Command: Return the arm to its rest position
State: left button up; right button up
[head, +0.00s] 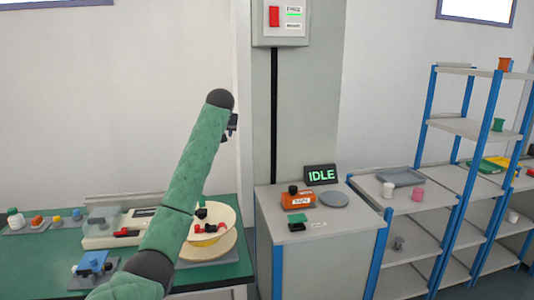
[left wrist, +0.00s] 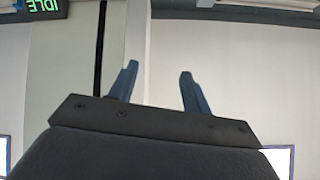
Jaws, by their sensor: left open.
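My green left arm (head: 185,185) rises from the bottom of the head view, in front of the left bench and the wall. Its dark elbow or wrist end is at the top, with a small dark part showing at its right side; the fingers cannot be made out there. In the left wrist view my left gripper (left wrist: 158,72) has its two blue fingers apart, with nothing between them and pale wall behind. My right gripper is in neither view.
A green-topped bench (head: 45,262) at left holds a machine with a round cream disc (head: 228,225). A grey cabinet (head: 318,245) carries an orange device (head: 297,199) and an IDLE sign (head: 320,175). A blue-posted shelf (head: 450,180) stands at right. A switch box (head: 280,22) hangs above.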

pick_arm(q)
jog(key=s+f+g+h, duration=0.1)
jog(key=s+f+g, duration=0.1)
jog(key=s+f, duration=1.8)
jog(key=s+f+m+g+h, duration=0.1)
jog(key=s+f+g, duration=0.2)
jog(key=s+f, duration=1.8)
jog(key=s+f+g+h, duration=0.1)
jog(key=s+f+g, duration=0.2)
jog(key=s+f, duration=1.8)
jog(key=s, duration=1.3)
jog(key=shift+s+d+f+m, duration=0.15)
jog(key=shift+s+d+m, duration=0.05)
jog(key=shift+d+m, duration=0.2)
